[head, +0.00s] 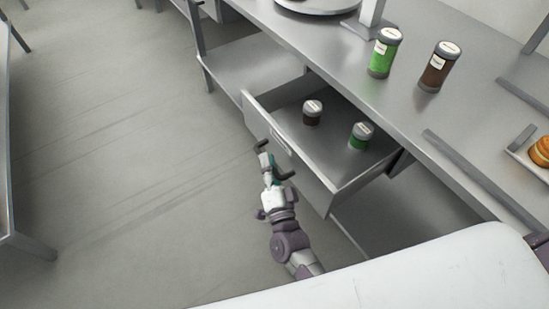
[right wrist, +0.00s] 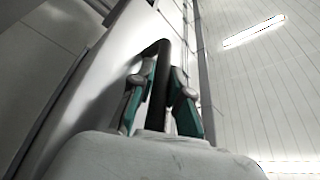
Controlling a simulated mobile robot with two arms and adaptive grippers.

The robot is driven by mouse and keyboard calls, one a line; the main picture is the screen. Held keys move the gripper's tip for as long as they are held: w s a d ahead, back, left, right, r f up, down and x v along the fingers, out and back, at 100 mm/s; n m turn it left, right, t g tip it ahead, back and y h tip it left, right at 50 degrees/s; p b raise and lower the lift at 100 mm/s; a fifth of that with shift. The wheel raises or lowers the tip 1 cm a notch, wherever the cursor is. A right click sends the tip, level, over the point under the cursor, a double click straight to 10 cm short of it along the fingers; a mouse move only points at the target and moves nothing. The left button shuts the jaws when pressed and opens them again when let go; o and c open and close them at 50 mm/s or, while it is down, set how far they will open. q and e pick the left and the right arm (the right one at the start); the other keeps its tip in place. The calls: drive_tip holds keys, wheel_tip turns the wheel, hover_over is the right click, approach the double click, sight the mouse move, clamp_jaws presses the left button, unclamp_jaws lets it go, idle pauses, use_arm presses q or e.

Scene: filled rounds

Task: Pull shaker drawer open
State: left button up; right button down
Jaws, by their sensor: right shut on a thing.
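The shaker drawer (head: 345,178) is a grey metal drawer standing open below the counter, pulled out toward the lower left. Inside it stand a small brown shaker (head: 312,113) and a small green shaker (head: 360,136), both with grey lids and apart from each other. My right gripper (head: 265,158) is at the drawer's front panel, shut on the dark drawer handle (head: 287,174). In the right wrist view the dark handle (right wrist: 160,75) runs between the two green-padded fingers (right wrist: 160,98). My left gripper is not in view.
On the counter (head: 335,50) above stand a larger green shaker (head: 382,55) and a larger brown shaker (head: 438,68). A tray with orange-brown round food (head: 541,150) is at the right edge. The floor (head: 120,140) left of the drawer is clear.

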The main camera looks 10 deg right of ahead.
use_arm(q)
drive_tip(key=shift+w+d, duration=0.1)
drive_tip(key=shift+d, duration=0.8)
use_arm(e)
drive_tip(key=shift+s+a, duration=0.25)
drive_tip(key=shift+a, duration=0.3)
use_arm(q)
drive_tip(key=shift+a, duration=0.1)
use_arm(e)
drive_tip(key=c, duration=1.1)
unclamp_jaws()
drive_tip(key=shift+c, duration=0.2)
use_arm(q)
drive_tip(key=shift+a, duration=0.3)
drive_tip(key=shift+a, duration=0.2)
use_arm(e)
drive_tip(key=shift+s, duration=0.1)
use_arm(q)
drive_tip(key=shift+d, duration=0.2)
use_arm(e)
drive_tip(key=v, duration=1.2)
